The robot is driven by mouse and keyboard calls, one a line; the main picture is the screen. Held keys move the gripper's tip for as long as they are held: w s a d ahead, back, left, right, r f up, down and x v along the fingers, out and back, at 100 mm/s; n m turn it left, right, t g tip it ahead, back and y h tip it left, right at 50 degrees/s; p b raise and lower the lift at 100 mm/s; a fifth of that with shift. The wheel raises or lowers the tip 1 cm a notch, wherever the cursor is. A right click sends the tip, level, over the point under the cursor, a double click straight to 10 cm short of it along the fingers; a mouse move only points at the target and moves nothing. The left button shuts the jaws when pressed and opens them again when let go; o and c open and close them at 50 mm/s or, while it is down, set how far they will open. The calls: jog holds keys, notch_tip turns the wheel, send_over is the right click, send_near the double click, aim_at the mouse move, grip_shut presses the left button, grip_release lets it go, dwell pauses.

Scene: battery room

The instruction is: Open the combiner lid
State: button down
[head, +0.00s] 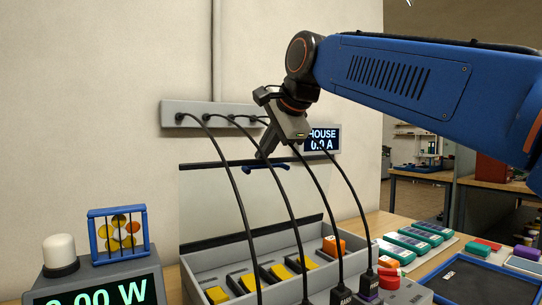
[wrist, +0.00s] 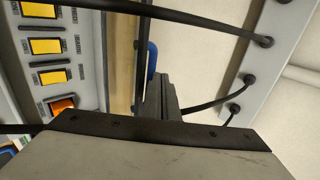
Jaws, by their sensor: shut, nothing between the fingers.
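The combiner box (head: 215,262) is a grey tray on the bench with yellow switches and one orange switch inside. Its clear lid (head: 225,200) stands upright at the back edge, above a dark hinge strip, with a dark bar along its top. A blue handle (head: 268,168) sits on that bar and also shows in the wrist view (wrist: 152,60). My gripper (head: 263,154) is shut and empty, pointing down right at the handle. In the wrist view the shut fingers (wrist: 162,95) are beside the handle; whether they touch it I cannot tell.
Several black cables run from a grey wall strip (head: 172,113) down across the box's front. A wattage display (head: 105,290) with a white dome (head: 60,250) stands left. Green-and-white modules (head: 415,238) and a dark tray (head: 470,282) lie right. A HOUSE display (head: 322,140) hangs behind my gripper.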

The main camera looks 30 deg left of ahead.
jog(key=shift+w+a, duration=0.35)
jog(key=shift+a, duration=0.3)
jog(key=shift+w+a, duration=0.3)
jog(key=shift+a, duration=0.35)
jog(key=v, duration=1.7)
jog(key=shift+d, duration=0.2)
jog(key=w+d+f+n+t+h, duration=0.1)
jog(key=w+d+f, duration=0.25)
jog(key=d, duration=0.45)
jog(key=w+d+f+h, duration=0.1)
jog(key=w+d+f, duration=0.25)
jog(key=d, duration=0.35)
jog(key=d+f+n+h, duration=0.1)
jog(key=d+f, duration=0.6)
jog(key=d, duration=0.3)
jog(key=d+f+n+h, duration=0.1)
jog(key=d+f+h, duration=0.1)
jog(key=d+f, duration=0.65)
jog(key=s+d+f+n+h, duration=0.1)
jog(key=s+d+f, duration=0.5)
jog(key=f, duration=0.5)
jog(key=s+d+f+h, duration=0.1)
jog(key=s+d+f, duration=0.6)
jog(key=d+f, duration=0.2)
jog(key=s+d+f+n+h, duration=0.1)
jog(key=s+d+f, duration=0.5)
jog(key=f, duration=0.7)
jog(key=shift+s+d+n+g, duration=0.3)
jog(key=shift+s+d, duration=0.05)
jog(key=shift+d, duration=0.7)
